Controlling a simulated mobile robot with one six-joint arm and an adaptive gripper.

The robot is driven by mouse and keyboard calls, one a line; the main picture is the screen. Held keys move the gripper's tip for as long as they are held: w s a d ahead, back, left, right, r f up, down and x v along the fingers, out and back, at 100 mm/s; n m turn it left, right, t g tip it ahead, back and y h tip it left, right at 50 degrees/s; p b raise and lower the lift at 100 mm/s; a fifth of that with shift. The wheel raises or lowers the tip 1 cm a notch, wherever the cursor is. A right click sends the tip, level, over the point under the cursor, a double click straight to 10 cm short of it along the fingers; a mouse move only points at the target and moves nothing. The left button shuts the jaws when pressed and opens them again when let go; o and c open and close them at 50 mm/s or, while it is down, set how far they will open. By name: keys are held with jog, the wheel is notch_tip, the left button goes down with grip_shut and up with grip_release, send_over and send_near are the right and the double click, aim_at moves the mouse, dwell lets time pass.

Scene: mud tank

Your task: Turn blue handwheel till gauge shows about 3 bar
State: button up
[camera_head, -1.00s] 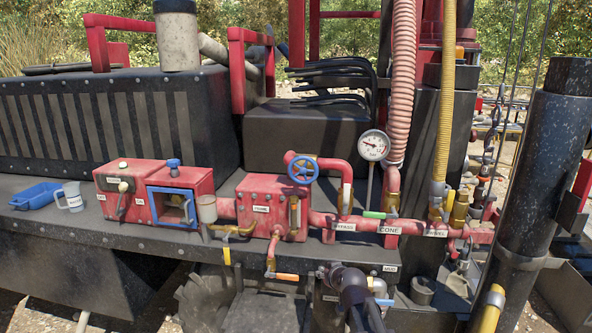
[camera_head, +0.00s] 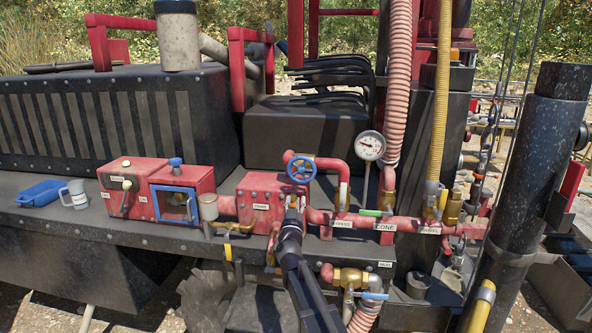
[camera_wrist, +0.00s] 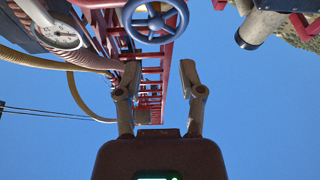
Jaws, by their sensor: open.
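The blue handwheel (camera_head: 301,170) sits on the red pipe above the red pump box (camera_head: 262,197). It also shows at the top of the wrist view (camera_wrist: 155,20), ahead of my fingers and partly cut off by the frame edge. The round white gauge (camera_head: 370,145) stands to the right of the wheel; it also shows in the wrist view (camera_wrist: 59,33). Its needle is too small to read surely. My gripper (camera_head: 294,206) is just below the handwheel in the head view. In the wrist view its two fingers (camera_wrist: 188,80) are apart with nothing between them.
A red pipe with valves and labels (camera_head: 385,224) runs right of the pump box. A pink ribbed hose (camera_head: 398,80) rises beside the gauge. A red box with a blue-framed door (camera_head: 175,205), a blue tray (camera_head: 41,193) and a grey mug (camera_head: 75,194) stand left.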

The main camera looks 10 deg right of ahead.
aim_at(301, 171)
jog(key=shift+r+m+h, duration=0.25)
jog(key=shift+m+h, duration=0.05)
jog(key=shift+h, duration=0.3)
jog(key=p+x, duration=0.5)
jog(key=x, duration=0.9)
grip_shut()
